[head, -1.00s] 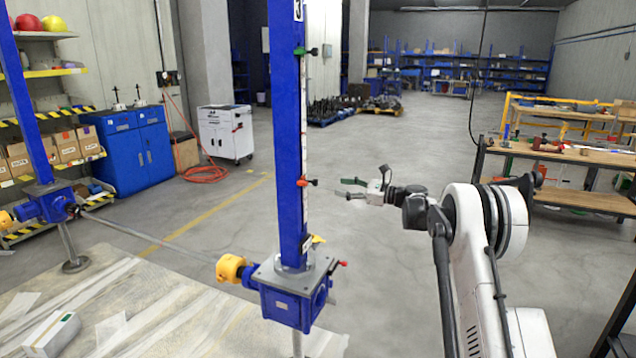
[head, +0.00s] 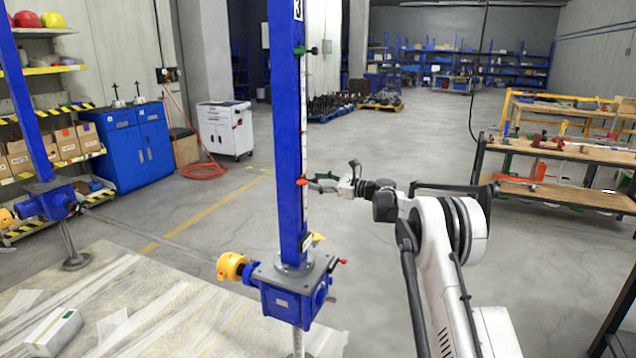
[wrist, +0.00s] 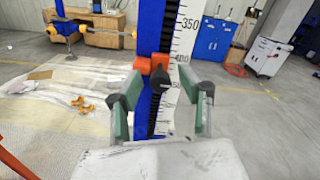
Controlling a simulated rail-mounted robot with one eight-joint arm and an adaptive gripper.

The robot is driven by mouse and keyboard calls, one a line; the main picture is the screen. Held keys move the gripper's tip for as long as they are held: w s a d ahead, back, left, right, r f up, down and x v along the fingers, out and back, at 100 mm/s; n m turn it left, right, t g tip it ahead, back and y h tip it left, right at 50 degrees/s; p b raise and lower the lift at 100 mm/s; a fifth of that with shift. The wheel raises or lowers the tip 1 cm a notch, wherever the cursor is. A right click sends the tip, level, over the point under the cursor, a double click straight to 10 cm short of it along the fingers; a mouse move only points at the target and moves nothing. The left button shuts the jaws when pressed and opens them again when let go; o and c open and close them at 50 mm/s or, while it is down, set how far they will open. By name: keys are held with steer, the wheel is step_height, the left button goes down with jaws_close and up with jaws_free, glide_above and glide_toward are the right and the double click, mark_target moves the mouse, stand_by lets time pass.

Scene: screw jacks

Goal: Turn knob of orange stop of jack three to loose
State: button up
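The blue jack column (head: 288,130) stands in the middle of the head view, with a partly cut-off number plate at its top. An orange stop (head: 302,182) sits on its scale side, and it also shows in the wrist view (wrist: 151,66). A dark knob (wrist: 161,82) faces the wrist camera below the orange part. My gripper (head: 318,182) is at the stop's height, just right of it. In the wrist view my gripper (wrist: 168,90) is open, with one green finger on each side of the knob and gaps between. Whether a fingertip touches the stop is unclear.
A green stop (head: 305,50) sits higher on the column. The jack's gearbox (head: 290,295) with a yellow coupling (head: 232,267) is below. Another blue jack (head: 48,200) stands at left. A workbench (head: 560,150) is at right; the floor between is clear.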

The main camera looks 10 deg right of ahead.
jaws_close()
